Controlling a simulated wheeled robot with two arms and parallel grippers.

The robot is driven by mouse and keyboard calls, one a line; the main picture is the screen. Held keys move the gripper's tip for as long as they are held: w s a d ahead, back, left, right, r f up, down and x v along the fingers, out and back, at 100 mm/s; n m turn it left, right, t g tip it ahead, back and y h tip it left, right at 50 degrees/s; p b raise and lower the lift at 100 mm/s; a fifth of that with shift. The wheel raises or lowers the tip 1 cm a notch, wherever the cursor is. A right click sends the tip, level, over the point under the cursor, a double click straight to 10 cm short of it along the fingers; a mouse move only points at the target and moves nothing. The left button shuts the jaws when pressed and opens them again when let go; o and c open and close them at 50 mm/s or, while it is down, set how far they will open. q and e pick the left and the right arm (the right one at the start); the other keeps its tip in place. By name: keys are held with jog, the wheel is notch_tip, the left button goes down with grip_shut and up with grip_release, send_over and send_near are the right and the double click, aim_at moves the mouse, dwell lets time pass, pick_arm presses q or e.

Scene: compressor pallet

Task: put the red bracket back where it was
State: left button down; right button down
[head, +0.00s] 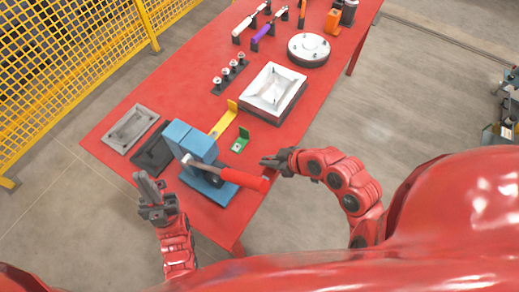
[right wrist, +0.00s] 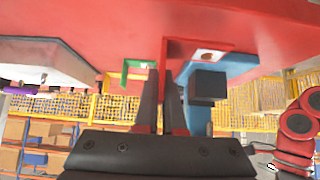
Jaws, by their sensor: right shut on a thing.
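My right gripper (head: 266,161) is above the red table near its right edge, just right of the blue machine. In the right wrist view its two dark fingers (right wrist: 165,105) are shut on the red bracket (right wrist: 180,48), an L-shaped piece with a hole in its flat leg. In the head view the bracket is hard to pick out against the red table. A green bracket (head: 241,140) and a longer yellow bracket (head: 224,119) stand on the table beyond the gripper. The green one also shows in the right wrist view (right wrist: 128,76).
The blue machine (head: 190,140) with a red-handled lever (head: 243,179) stands close to the right gripper. Grey trays (head: 131,128) lie to its left. A white square block (head: 274,90) and a round flange (head: 309,48) stand farther back. A yellow fence (head: 75,50) borders the left.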

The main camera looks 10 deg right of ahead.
jog(key=w+b, duration=0.1)
jog(key=w, duration=0.1)
jog(key=w+b, duration=0.1)
jog(key=w, duration=0.2)
jog(key=w+f+b, duration=0.1)
jog(key=w, duration=0.2)
jog(key=shift+w+a, duration=0.1)
jog(key=f+b, duration=0.2)
jog(key=f, duration=0.1)
jog(key=shift+w+f, duration=0.2)
jog(key=shift+f, duration=0.1)
jog(key=shift+r, duration=0.15)
jog(key=c, duration=1)
grip_release()
